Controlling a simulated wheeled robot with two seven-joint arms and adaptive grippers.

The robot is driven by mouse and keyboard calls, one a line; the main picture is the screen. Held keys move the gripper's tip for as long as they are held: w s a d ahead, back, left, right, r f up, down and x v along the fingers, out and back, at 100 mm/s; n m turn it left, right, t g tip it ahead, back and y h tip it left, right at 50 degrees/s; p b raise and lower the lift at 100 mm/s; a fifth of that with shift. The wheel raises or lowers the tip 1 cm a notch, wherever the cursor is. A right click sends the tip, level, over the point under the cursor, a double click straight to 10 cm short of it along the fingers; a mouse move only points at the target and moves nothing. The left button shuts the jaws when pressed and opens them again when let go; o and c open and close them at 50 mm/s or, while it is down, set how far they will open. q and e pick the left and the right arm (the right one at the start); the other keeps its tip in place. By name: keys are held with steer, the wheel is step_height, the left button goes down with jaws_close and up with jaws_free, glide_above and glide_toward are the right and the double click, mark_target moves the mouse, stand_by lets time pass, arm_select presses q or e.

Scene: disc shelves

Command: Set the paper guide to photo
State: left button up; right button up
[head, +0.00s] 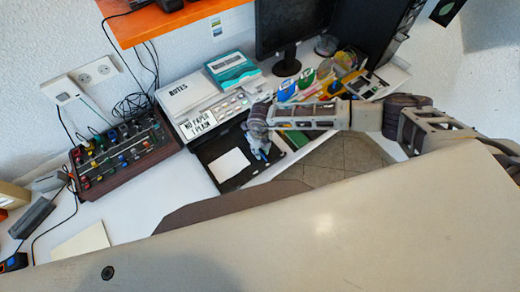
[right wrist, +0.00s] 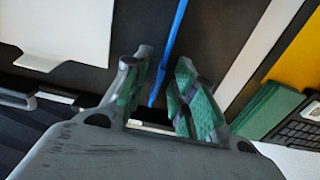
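A white printer (head: 182,93) stands on the desk, its small display reading "NO PAPER". Its black tray (head: 218,172) extends from the front with a white sheet (head: 229,165) lying in it. A thin blue strip, seemingly the paper guide (right wrist: 178,35), stands over the dark tray in the right wrist view. My right gripper (head: 262,150) is low over the tray's right part. In its wrist view the green-padded fingers (right wrist: 163,72) are apart, one on each side of the blue guide's lower end, with gaps visible. Guide markings are not readable. My left gripper is out of view.
A knob-covered box (head: 122,152) stands left of the printer. A teal-and-white box (head: 232,70) lies on top of the printer. A monitor (head: 287,30) and colourful small items (head: 325,78) are behind. An orange shelf (head: 165,18) overhangs the back left.

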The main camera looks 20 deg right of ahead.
mark_target(246, 162)
jaws_close()
steer(key=a, duration=0.2)
steer(key=s+a+b, duration=0.1)
steer(key=a, duration=0.1)
steer(key=s+a, duration=0.1)
steer(key=a, duration=0.1)
steer(key=shift+s+a, duration=0.2)
steer(key=shift+a, duration=0.15)
steer(key=shift+o, duration=0.7)
jaws_free()
step_height(246, 162, up, 12)
stand_by(0.4)
